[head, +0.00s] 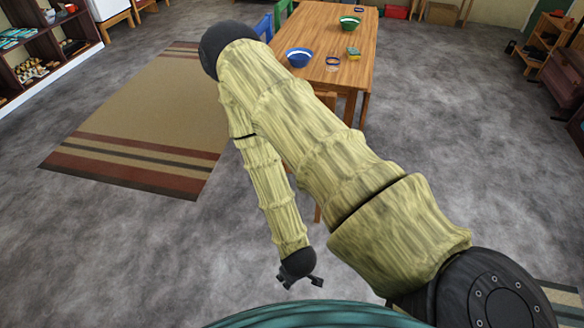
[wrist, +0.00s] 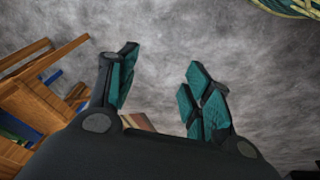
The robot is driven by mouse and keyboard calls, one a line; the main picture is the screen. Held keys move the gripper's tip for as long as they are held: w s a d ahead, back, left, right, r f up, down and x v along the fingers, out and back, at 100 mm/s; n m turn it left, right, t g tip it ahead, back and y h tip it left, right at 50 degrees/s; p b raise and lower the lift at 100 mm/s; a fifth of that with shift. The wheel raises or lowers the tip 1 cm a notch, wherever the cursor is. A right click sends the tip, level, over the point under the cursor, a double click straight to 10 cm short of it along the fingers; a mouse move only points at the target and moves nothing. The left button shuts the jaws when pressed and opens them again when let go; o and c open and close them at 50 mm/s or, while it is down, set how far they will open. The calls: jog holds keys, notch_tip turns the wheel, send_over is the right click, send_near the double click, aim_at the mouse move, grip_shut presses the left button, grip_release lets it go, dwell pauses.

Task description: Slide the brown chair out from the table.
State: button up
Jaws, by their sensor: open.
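The wooden table (head: 319,22) stands beyond my arm in the head view. The brown chair (head: 326,98) is at its near end, mostly hidden behind my arm; a bit of its top and a leg show. In the wrist view, brown wooden slats and bars, seemingly the chair (wrist: 38,98), fill the left side. My gripper (head: 301,281) hangs low over the grey floor, nearer to me than the chair. In the wrist view its teal-padded fingers (wrist: 161,76) are spread apart with nothing between them. The gripper appears apart from the chair.
The table holds a blue bowl (head: 299,58), a green bowl (head: 350,22) and a sponge (head: 353,53). A blue chair (head: 264,27) and a green chair (head: 283,10) stand along its left side. A striped rug (head: 150,115) lies left. The floor right of the table is clear.

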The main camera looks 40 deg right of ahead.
jog(key=w+d+f+n+t+h+b, duration=0.25)
jog(key=w+d+f+b, duration=0.25)
jog(key=w+b, duration=0.4)
jog(key=w+d+f+n+t+h+b, duration=0.1)
jog(key=w+d+f+t+h+b, duration=0.35)
jog(key=w, duration=0.75)
jog(key=w+d+f+n+t+h+b, duration=0.1)
jog(key=w+d+f+n+b, duration=0.1)
jog(key=w+d+f+b, duration=0.55)
jog(key=w+d+r+h+b, duration=0.1)
jog(key=w+d+b, duration=0.3)
jog(key=w+d, duration=0.1)
jog(key=w+d+r+n+h+b, duration=0.1)
jog(key=w+d+h+b, duration=0.1)
jog(key=w+d+b, duration=0.3)
jog(key=w+d+r+t+h+b, duration=0.1)
jog(key=w+d+b, duration=0.4)
jog(key=w, duration=0.5)
jog(key=shift+d+r+h, duration=0.4)
jog(key=shift+d+r, duration=0.05)
jog(key=shift+r, duration=0.05)
grip_shut()
